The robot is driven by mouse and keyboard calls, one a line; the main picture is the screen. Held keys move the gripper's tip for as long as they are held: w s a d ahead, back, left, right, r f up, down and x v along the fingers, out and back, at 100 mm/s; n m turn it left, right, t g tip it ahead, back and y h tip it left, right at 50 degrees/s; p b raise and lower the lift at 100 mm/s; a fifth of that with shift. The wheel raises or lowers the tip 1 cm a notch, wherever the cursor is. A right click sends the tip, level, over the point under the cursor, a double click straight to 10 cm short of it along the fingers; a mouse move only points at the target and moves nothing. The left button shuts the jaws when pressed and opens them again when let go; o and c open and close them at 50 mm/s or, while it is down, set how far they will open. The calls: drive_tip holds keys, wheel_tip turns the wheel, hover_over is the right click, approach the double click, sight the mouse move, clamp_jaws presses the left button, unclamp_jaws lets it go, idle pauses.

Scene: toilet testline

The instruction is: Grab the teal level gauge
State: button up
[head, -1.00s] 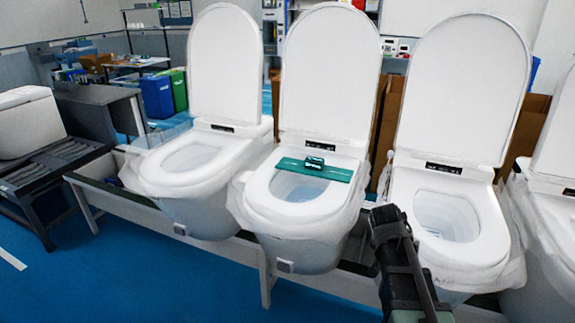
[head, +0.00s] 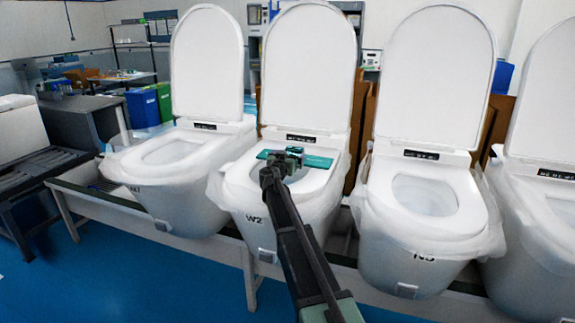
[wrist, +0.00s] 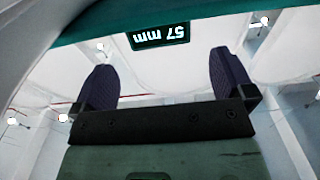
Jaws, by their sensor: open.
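The teal level gauge (head: 318,161) lies flat across the seat of the second toilet from the left (head: 240,185) in the head view. In the wrist view the gauge (wrist: 225,17) runs along the top of the picture, with a dark display showing a millimetre reading upside down. My gripper (head: 272,172) is at the front of the gauge, and my arm hides part of it and the bowl. In the wrist view my gripper (wrist: 163,82) has its two dark fingers wide apart with nothing between them. The gauge lies beyond the fingertips, apart from them.
More toilets with raised lids stand close on both sides, including one to the left (head: 170,160) and one to the right (head: 425,200). The raised white lid (head: 308,70) stands just behind the gauge. Open blue floor (head: 170,280) lies in front of the line.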

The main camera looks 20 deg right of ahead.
sight(293, 151)
drive_tip(key=x, duration=0.7)
drive_tip(key=shift+w+d, duration=0.2)
drive_tip(key=shift+c, duration=0.5)
drive_tip(key=c, duration=1.1)
wheel_tip(293, 151, up, 20)
drive_tip(key=p, duration=2)
drive_tip(key=shift+r, duration=0.15)
